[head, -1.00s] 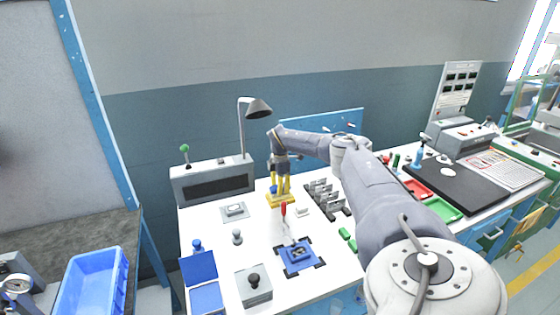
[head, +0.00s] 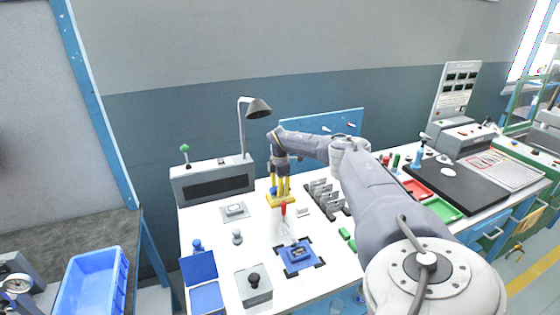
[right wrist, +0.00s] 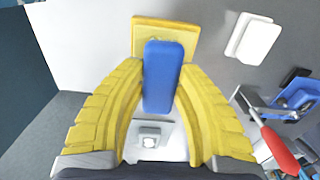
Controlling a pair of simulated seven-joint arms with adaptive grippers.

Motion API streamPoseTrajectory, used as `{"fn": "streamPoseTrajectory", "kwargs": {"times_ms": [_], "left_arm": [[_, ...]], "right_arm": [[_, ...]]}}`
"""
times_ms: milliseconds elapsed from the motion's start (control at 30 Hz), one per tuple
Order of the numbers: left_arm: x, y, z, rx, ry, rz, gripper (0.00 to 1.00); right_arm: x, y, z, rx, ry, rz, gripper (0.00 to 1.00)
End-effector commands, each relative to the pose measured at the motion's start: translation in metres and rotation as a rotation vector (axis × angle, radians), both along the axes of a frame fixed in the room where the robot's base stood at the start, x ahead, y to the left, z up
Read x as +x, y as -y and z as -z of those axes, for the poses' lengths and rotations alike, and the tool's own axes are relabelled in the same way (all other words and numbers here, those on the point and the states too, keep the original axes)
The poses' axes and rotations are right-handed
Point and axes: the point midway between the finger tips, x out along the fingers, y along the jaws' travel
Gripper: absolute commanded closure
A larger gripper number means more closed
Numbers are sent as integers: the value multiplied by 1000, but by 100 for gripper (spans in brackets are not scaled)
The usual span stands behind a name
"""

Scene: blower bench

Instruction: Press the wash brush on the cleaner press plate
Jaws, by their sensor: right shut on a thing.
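My right gripper (head: 281,190) is at the middle back of the white bench, pointing down. Its yellow fingers are shut on the blue part of the wash brush (right wrist: 163,78), seen between them in the right wrist view. A yellow block (right wrist: 165,30) sits at the far end of the blue part; it also shows below the fingers in the head view (head: 281,201). I cannot tell whether it touches the bench. What looks like the cleaner press plate (head: 235,210), grey with a pale raised centre, lies left of the gripper. My left gripper is not in view.
A red-handled tool (head: 284,209) stands close in front of the gripper. A blue fixture (head: 298,257) lies nearer the front. A small grey knob (head: 237,237) stands in front of the plate. A lamp (head: 258,108) and grey box (head: 213,183) stand behind; a grey rack (head: 328,197) is at right.

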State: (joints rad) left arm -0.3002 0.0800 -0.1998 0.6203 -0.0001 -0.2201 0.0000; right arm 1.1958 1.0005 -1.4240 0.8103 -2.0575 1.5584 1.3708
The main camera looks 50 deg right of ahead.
Motion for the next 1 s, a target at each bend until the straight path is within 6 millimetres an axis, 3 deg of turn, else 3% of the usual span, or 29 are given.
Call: {"fn": "streamPoseTrajectory", "kwargs": {"times_ms": [333,1000], "left_arm": [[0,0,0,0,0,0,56],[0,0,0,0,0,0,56]], "right_arm": [[0,0,-4,0,0,0,96],[0,0,-49,0,1,0,96]]}}
